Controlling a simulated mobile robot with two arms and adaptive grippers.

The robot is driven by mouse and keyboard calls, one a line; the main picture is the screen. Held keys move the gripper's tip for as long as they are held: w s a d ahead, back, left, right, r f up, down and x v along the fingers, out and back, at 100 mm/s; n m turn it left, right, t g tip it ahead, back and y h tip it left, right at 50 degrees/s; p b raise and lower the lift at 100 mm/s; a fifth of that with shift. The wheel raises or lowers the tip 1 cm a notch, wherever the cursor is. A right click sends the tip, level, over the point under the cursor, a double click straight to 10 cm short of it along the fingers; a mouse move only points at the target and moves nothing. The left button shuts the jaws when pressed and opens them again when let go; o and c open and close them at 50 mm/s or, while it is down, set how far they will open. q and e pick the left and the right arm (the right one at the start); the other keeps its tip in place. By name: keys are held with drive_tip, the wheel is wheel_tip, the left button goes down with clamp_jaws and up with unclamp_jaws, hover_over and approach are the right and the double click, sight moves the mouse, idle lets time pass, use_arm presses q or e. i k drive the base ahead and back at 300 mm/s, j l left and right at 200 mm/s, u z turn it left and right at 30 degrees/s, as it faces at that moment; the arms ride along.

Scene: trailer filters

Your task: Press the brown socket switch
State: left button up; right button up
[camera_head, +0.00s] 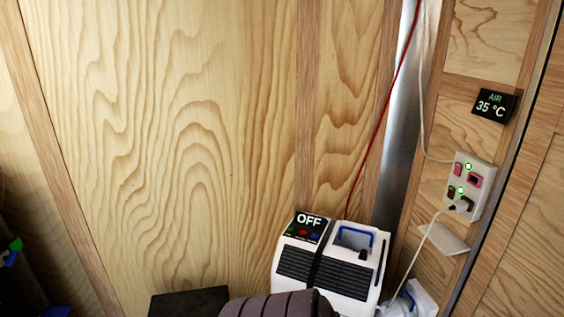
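A white socket panel (483,191) is mounted on the wooden wall at the right. Its upper part has a pink-red switch (458,170) and a pink socket (474,180). Its lower part has a small dark brown switch (451,192) at the left, beside a plug with a white cable. Neither of my grippers shows in this view, and nothing touches the brown switch.
A white machine (330,267) with an "OFF" display (309,226) stands below. A black sign (494,105) reads "AIR 35 °C". A small white shelf (445,239) juts out under the panel. A white cable (419,250) hangs from it. A dark ribbed cylinder crosses the bottom edge.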

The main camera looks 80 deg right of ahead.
sight(450, 194)
drive_tip(key=k+z, duration=0.1)
drive_tip(key=z, duration=3.8)
